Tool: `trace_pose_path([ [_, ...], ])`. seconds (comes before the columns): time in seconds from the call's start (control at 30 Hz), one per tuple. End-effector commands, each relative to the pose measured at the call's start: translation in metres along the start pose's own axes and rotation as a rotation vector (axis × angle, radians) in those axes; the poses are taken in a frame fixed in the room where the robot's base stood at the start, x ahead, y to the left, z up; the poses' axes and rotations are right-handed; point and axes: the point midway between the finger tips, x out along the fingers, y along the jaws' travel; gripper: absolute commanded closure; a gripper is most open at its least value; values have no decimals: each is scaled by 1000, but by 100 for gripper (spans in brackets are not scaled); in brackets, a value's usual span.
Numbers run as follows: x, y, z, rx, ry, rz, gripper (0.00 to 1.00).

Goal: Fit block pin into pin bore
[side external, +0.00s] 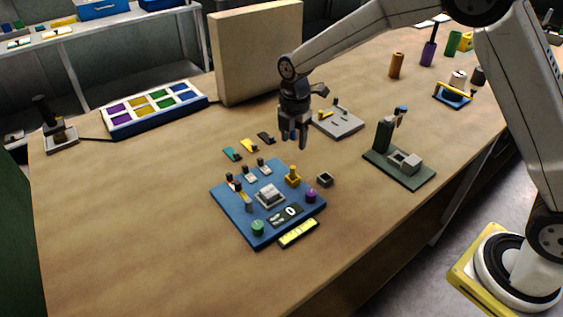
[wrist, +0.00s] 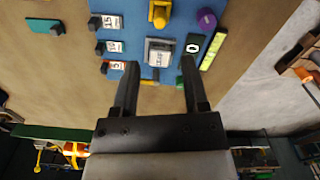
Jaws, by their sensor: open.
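My gripper (side external: 294,143) is open and empty above the table, just behind the blue board (side external: 232,210). In the wrist view its two fingers (wrist: 158,65) are spread, with the board (wrist: 172,12) beyond them. A grey block (side external: 269,195) with a raised top sits mid-board; it also shows as a labelled block (wrist: 159,50) between the fingertips. A small yellow piece (wrist: 149,82) lies at the board's near edge in the wrist view, partly hidden by the fingers. I cannot tell which part is the block pin, and no pin bore can be made out.
The board carries dark knobs, a yellow post (side external: 292,176), a purple knob (side external: 311,195) and a green knob (side external: 257,228). A green fixture (side external: 410,178) stands right, and a grey plate (side external: 340,120) with pegs lies behind. The table's front left is clear.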

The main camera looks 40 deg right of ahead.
Motion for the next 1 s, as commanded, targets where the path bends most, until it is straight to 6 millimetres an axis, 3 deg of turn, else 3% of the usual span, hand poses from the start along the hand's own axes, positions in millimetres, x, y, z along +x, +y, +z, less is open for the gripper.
trace_pose_path([
  [0.27,-20,0,0,0,0,1,43],
  [1.0,-21,-5,1,45,-1,6,43],
])
